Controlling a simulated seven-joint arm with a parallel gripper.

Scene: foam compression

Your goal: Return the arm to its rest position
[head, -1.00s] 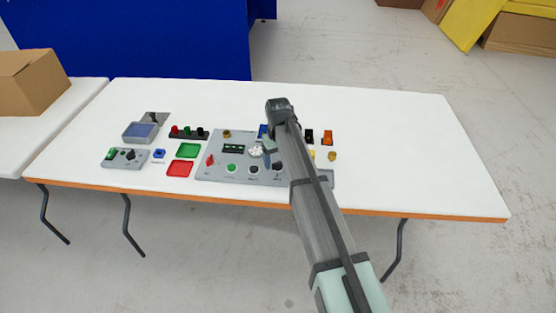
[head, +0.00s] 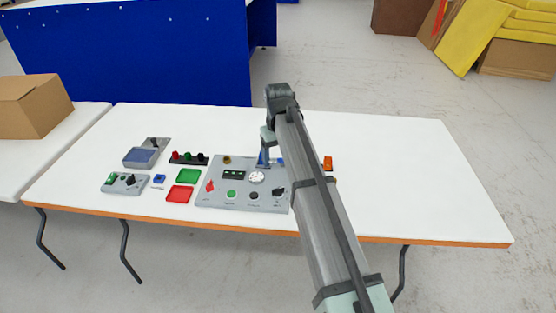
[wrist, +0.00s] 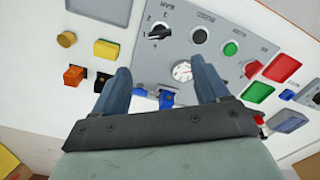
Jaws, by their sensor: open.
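My gripper (wrist: 163,85) is open in the wrist view, its two blue-grey fingers apart with nothing between them. Below and beyond the fingers is the grey control panel (wrist: 215,20), with a round white dial (wrist: 182,71), a black knob (wrist: 158,31) and a blue part (wrist: 166,98) near its edge. In the head view my arm reaches from the bottom right up over the white table (head: 420,170). My gripper (head: 265,163) points down above the back right part of the panel (head: 215,200), and the arm hides the panel's right end.
A green tray (head: 188,176), a red tray (head: 180,194), a blue-topped box (head: 140,157) and small switch boxes lie left of the panel. An orange switch (head: 328,163) lies right of the arm. A cardboard box (head: 35,108) stands far left. The table's right side is clear.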

